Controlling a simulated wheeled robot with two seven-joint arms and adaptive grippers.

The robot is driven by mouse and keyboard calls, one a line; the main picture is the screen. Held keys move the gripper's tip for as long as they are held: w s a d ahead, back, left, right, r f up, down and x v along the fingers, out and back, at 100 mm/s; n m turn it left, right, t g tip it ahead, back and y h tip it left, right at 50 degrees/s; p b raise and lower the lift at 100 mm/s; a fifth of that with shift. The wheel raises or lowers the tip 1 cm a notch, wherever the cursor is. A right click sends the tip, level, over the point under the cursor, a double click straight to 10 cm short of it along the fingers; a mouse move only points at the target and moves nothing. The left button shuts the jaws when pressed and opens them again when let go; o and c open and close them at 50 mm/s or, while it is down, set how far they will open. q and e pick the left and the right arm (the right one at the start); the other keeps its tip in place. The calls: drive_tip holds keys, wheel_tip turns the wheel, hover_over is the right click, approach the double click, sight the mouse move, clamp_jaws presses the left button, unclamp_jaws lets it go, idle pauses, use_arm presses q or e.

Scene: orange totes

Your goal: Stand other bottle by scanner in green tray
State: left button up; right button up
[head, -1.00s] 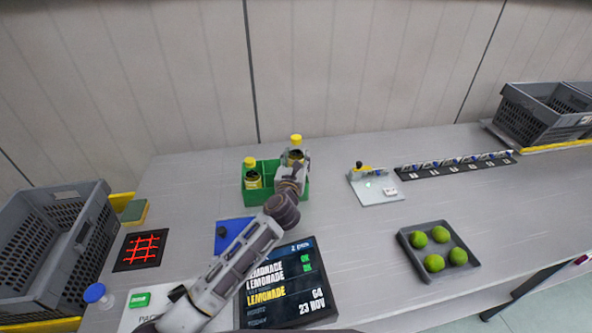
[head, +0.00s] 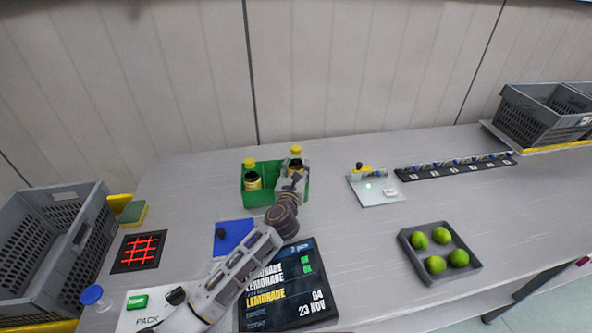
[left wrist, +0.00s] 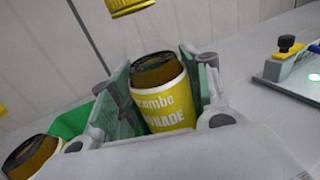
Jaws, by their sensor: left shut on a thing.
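The green tray (head: 257,199) stands on the table near the wall. One bottle (head: 251,177) with a yellow cap and dark body stands in its left part, and it shows at the lower left of the left wrist view (left wrist: 33,156). My left gripper (head: 294,173) is shut on a second yellow-capped bottle (head: 296,154) at the tray's right part. In the left wrist view the held lemonade bottle (left wrist: 163,103) is between both fingers. The fingers and tray wall hide its base, so I cannot tell whether it touches the tray floor. My right gripper is not in view.
The scanner pad (head: 139,251) with a red grid lies at left. A blue mat (head: 232,234), a label screen (head: 287,287) and a white PACK panel (head: 150,310) lie in front. A dark tray (head: 436,271) holds limes at right. Grey crates (head: 60,245) flank the table.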

use_arm(q)
drive_tip(key=shift+f, duration=0.5)
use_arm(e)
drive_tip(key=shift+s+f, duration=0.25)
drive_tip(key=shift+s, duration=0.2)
use_arm(q)
drive_tip(key=o, duration=1.3)
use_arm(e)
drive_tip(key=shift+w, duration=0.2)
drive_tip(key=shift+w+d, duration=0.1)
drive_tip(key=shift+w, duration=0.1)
use_arm(q)
drive_tip(key=shift+r, duration=0.1)
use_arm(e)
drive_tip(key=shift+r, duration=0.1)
